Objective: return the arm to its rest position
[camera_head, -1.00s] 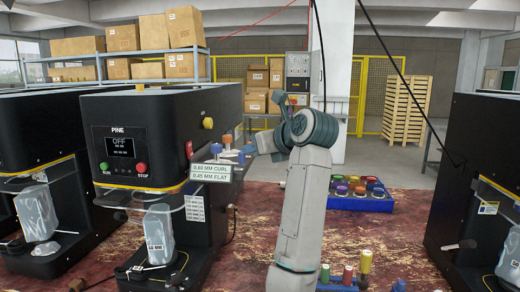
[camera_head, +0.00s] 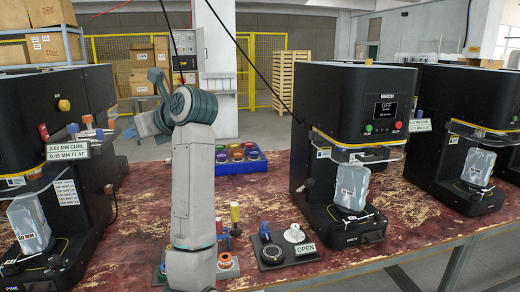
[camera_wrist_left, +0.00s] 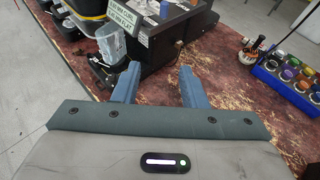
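My left arm (camera_head: 195,185) rises from the bottom of the head view, bent at the elbow, with the forearm pointing away. My left gripper (camera_head: 138,128) is partly hidden behind the elbow there, above the table beside a sign. In the left wrist view its two blue fingers (camera_wrist_left: 160,82) stand well apart with nothing between them. They are clear of the sign and the black machine beyond. My right arm and gripper are in neither current view.
A black BIRCH machine (camera_head: 355,105) stands right of the arm. A sign reading 0.60 MM CURL (camera_head: 68,151) is on the left machine. A blue tray (camera_head: 228,170) of coloured rolls and a dark stand marked OPEN (camera_head: 272,258) sit on the red worn table (camera_head: 375,270).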

